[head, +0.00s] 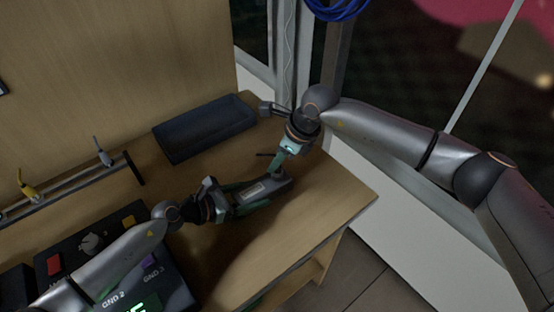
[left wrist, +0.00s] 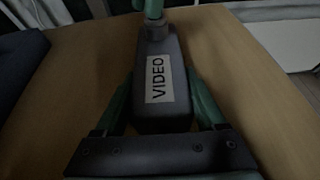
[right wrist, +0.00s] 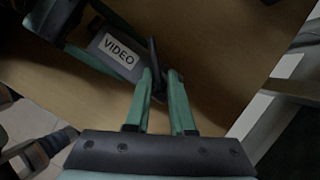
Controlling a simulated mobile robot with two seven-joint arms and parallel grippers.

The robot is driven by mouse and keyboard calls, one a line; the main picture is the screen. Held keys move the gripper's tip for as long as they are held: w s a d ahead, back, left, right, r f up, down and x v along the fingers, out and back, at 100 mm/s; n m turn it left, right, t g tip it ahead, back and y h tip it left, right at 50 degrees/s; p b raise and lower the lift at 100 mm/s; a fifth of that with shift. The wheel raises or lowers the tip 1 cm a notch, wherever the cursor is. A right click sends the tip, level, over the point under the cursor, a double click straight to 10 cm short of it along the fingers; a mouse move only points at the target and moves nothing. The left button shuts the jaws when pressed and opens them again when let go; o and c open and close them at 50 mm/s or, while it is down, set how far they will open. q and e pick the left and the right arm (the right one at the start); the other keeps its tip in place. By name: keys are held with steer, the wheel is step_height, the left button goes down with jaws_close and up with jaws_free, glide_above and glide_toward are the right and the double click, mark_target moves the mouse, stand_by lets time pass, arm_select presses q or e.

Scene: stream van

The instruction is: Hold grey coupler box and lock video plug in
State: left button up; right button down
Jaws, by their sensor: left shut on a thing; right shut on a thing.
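The grey coupler box (head: 282,186), labelled VIDEO, is low over or on the wooden table; I cannot tell if it touches. My left gripper (head: 245,195) is shut on it, with green fingers along both sides. The box also shows in the left wrist view (left wrist: 161,115) and right wrist view (right wrist: 114,52). My right gripper (head: 278,170) comes down at the box's far end, shut on a small dark part (right wrist: 156,76) there. The fingers mostly hide that part, and I cannot tell whether it is the video plug or a lever on the box.
A dark tray (head: 206,128) stands at the back of the table. A black panel (head: 168,283) marked GND 2 and GND 3 is at lower left. A rack (head: 72,186) with yellow and grey pieces is at left. The table's right edge is close; bare wood (head: 335,190) lies before it.

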steer(key=c, duration=0.7)
jaws_free()
steer(key=v, duration=1.2)
arm_select(q)
steer(key=o, duration=1.6)
steer(key=shift+a, duration=0.1)
steer(key=v, duration=1.1)
steer(key=shift+s+a+r, duration=0.2)
steer(key=shift+a, duration=0.1)
